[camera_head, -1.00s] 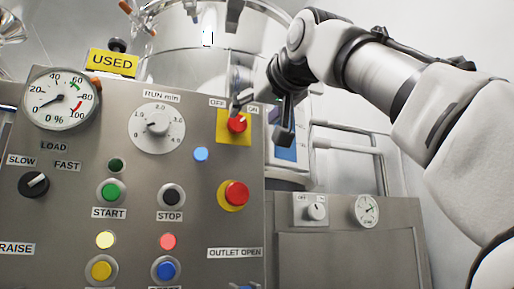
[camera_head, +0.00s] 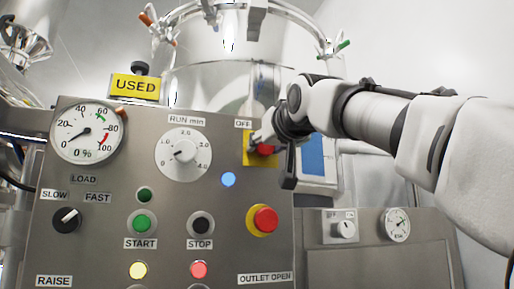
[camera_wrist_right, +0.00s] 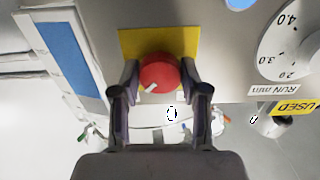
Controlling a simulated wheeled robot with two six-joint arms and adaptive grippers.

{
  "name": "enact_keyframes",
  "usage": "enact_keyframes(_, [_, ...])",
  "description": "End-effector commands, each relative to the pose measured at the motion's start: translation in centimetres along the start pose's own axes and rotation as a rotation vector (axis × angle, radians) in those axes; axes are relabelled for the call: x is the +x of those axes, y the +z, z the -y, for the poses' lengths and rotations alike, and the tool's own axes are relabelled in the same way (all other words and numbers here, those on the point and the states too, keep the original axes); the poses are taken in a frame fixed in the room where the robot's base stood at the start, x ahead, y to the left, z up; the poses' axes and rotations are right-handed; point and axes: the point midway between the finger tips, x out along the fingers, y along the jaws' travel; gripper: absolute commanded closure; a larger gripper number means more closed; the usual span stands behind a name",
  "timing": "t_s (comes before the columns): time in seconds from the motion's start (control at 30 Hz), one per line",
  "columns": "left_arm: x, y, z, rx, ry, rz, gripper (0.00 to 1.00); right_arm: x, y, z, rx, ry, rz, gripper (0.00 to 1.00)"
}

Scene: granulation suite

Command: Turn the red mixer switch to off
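The red mixer switch (camera_head: 265,149) is a round red knob on a yellow plate, at the upper right of the grey panel. In the head view my right gripper (camera_head: 273,152) partly covers it. In the right wrist view the knob (camera_wrist_right: 159,70) sits between the fingertips of my right gripper (camera_wrist_right: 160,74), one on each side. The fingers are apart, with what looks like a narrow gap to the knob. A white mark on the knob points lower left in that upside-down view. The OFF label (camera_head: 243,124) shows; the ON label is hidden. My left gripper is out of view.
A red emergency-type button (camera_head: 265,219) on a yellow ring is below the switch. A blue light (camera_head: 228,179) and the RUN min dial (camera_head: 184,153) are to its left. A blue-screened box (camera_head: 313,156) stands close behind my gripper at the right.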

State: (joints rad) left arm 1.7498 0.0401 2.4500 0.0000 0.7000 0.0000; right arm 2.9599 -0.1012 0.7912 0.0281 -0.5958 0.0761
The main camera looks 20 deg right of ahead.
Motion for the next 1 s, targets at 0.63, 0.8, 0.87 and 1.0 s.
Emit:
enact_keyframes(0.63, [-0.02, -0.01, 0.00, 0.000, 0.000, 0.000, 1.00, -0.03, -0.07, -0.01, -0.147, 0.000, -0.001, 0.90])
enact_keyframes(0.8, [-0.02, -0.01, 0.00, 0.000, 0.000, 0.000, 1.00, -0.04, -0.08, 0.00, -0.283, 0.000, -0.001, 0.90])
enact_keyframes(0.87, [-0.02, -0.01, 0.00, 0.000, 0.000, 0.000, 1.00, -0.04, -0.08, 0.00, -0.337, 0.000, -0.001, 0.90])
enact_keyframes(1.0, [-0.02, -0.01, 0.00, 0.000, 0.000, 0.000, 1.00, -0.04, -0.09, 0.00, -0.470, 0.000, -0.001, 0.90])
